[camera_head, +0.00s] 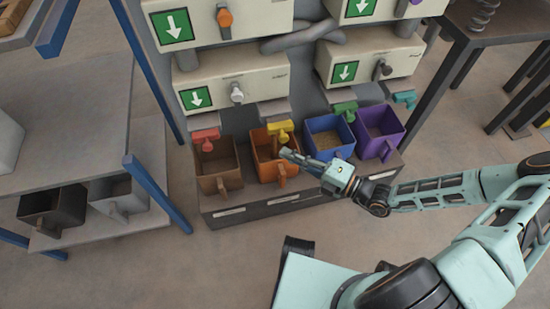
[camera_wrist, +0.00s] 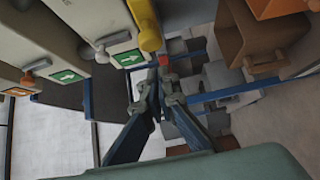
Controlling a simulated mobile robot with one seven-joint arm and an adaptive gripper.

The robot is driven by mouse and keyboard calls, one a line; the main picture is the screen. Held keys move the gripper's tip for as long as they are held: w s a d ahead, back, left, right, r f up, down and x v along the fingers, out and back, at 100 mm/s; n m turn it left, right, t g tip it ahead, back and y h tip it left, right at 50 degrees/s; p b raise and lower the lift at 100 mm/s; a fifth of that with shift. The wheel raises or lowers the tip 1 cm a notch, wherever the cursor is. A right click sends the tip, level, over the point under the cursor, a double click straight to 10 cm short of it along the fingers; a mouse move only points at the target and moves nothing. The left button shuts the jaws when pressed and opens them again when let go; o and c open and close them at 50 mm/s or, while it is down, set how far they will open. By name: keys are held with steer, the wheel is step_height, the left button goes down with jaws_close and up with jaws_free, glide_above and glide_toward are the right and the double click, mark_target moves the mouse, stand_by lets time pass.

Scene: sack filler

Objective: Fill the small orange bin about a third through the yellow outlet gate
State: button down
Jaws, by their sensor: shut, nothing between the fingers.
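The small orange bin (camera_head: 264,148) stands in the row on the low grey ledge, second from the left, with its handle facing forward. The yellow outlet gate (camera_head: 279,128) hangs above its back part; in the wrist view the yellow gate (camera_wrist: 149,36) is close, at the top middle. My gripper (camera_head: 284,152) is shut and empty, its tips over the right front side of the orange bin, a little below the gate. In the wrist view my gripper (camera_wrist: 152,88) points past the gate. How much lies in the orange bin I cannot tell.
A brown bin (camera_head: 218,182) under a red gate (camera_head: 206,135) stands left of it. A blue bin (camera_head: 331,136) and a purple bin (camera_head: 379,133) stand right. A table with blue legs (camera_head: 152,190) is at left. The floor in front is clear.

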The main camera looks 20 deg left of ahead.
mark_target(283, 141)
steer(key=shift+w+a, duration=0.65)
steer(key=shift+w, duration=0.35)
steer(key=shift+w+a, duration=0.6)
steer(key=shift+w, duration=0.35)
steer(key=s+d+p, duration=0.2)
steer(key=s+d, duration=0.2)
steer(key=s, duration=0.3)
steer(key=shift+s+d+p, duration=0.3)
steer(key=shift+s+d, duration=0.05)
